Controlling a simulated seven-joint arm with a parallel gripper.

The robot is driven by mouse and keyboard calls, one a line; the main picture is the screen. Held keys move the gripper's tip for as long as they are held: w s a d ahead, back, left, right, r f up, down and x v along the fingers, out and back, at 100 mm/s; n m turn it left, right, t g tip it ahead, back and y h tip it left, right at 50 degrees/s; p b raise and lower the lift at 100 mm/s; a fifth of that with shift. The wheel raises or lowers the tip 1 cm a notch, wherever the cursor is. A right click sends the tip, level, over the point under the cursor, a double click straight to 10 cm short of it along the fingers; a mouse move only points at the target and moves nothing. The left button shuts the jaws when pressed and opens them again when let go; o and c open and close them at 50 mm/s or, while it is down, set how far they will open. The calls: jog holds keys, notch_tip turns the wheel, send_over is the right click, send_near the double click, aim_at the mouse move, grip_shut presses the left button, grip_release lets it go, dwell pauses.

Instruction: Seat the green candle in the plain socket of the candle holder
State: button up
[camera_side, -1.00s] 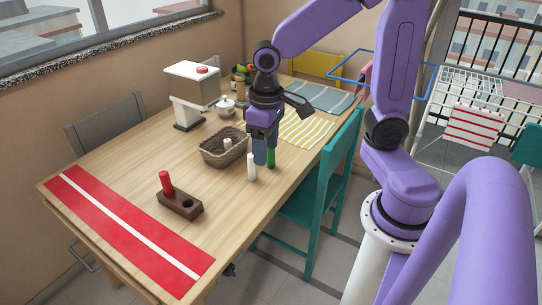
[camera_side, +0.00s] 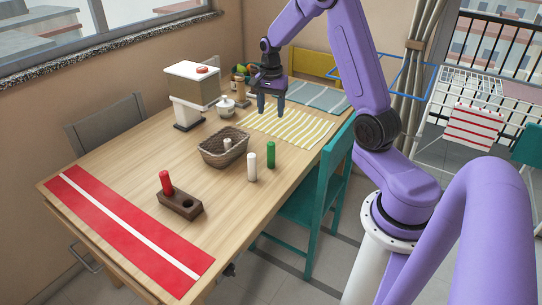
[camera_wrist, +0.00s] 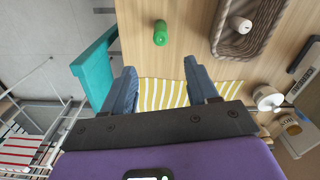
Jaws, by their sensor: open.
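The green candle (camera_side: 271,155) stands upright on the table, just right of a white candle (camera_side: 252,167). It also shows in the wrist view (camera_wrist: 160,34), ahead of the fingertips. The dark wooden candle holder (camera_side: 181,203) is nearer the front of the table. A red candle (camera_side: 166,182) stands in its left socket, and its right socket (camera_side: 187,203) is empty. I cannot tell which socket is plain. My gripper (camera_side: 271,114) is open and empty, above the striped yellow cloth and behind the green candle. Its two fingers (camera_wrist: 160,76) are spread apart in the wrist view.
A wicker basket (camera_side: 223,149) with a white item in it stands left of the candles. A red runner (camera_side: 125,230) lies at the front left. A white dispenser (camera_side: 192,92) and a teapot (camera_side: 225,106) stand at the back. A teal chair (camera_side: 318,200) stands at the right edge.

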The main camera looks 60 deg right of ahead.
aim_at(271, 149)
notch_tip(271, 149, down, 12)
jog(key=shift+d+f, duration=0.1)
jog(key=shift+w+d+f, duration=0.1)
jog(key=shift+f, duration=1.2)
jog(key=shift+d+f, duration=0.1)
jog(key=shift+f, duration=1.2)
grip_shut()
